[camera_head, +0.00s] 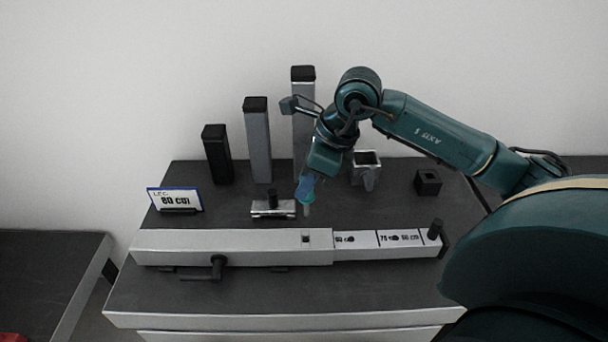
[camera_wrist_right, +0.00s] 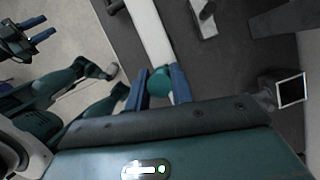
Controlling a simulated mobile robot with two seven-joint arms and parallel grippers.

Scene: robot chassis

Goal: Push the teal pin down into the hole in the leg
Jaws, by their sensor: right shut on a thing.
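The leg (camera_head: 230,246) is a long light-grey bar lying across the workbench, with a dark square hole (camera_head: 306,239) in its top face. My right gripper (camera_head: 304,192) points down just behind the leg, above the hole in the picture. Its blue fingers are shut on the teal pin (camera_wrist_right: 159,82), whose round head shows between them in the right wrist view. The pin's pale lower part (camera_head: 307,210) hangs below the fingers, apart from the leg. My left gripper (camera_wrist_right: 38,30) shows only in the right wrist view, at the upper left, with its two blue fingers apart.
A narrower section (camera_head: 385,245) marked with lengths extends from the leg's right end. A black clamp handle (camera_head: 217,268) is at the front. Behind stand a sign (camera_head: 175,200), a small metal block (camera_head: 273,209), several upright posts (camera_head: 257,145), a square metal cup (camera_head: 367,171) and a black cube (camera_head: 428,182).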

